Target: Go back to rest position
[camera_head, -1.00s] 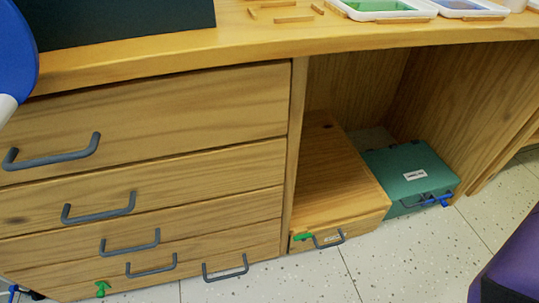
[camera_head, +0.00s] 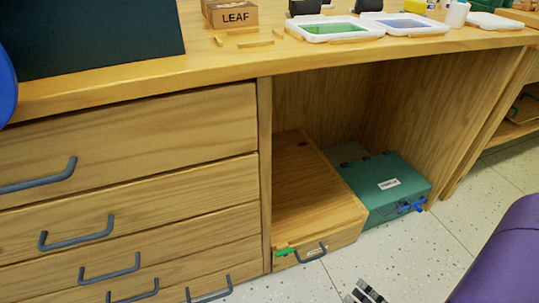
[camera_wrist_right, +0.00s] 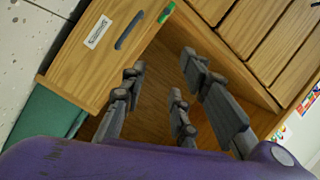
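My right gripper (camera_head: 365,292) shows only its dark fingertips at the bottom edge of the head view, above the floor. In the right wrist view the right gripper (camera_wrist_right: 163,75) has its grey fingers spread, with nothing between them. A wooden box (camera_head: 310,185) with a dark handle and a green latch stands in the desk's open bay. It also shows beyond the fingers in the right wrist view (camera_wrist_right: 105,60). A teal case (camera_head: 395,180) with a blue latch stands to its right. My left gripper is not in view.
The desk (camera_head: 215,75) has several drawers (camera_head: 130,135) with protruding handles on the left. The floor (camera_head: 420,250) in front of the bay is clear.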

